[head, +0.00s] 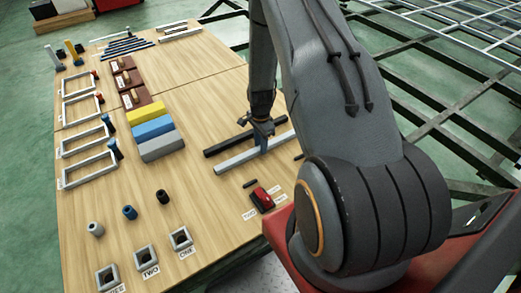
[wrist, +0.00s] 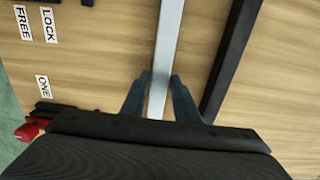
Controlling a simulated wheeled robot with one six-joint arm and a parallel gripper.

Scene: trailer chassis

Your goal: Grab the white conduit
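The white conduit (head: 235,160) is a long pale bar lying on the wooden table in the head view. It runs down the middle of the wrist view (wrist: 170,40). My gripper (head: 262,143) points down at the conduit. In the wrist view my gripper's (wrist: 160,77) blue-grey fingers stand on either side of the conduit, with narrow gaps showing, so it looks open around the bar. How deep the fingertips reach is hard to tell.
A black bar (head: 228,141) lies close beside the conduit, just right of the right finger in the wrist view (wrist: 228,60). A red device (head: 262,198) with labels is nearby. Yellow, blue and grey blocks (head: 150,130) lie left. A metal frame (head: 420,110) stands beyond the table.

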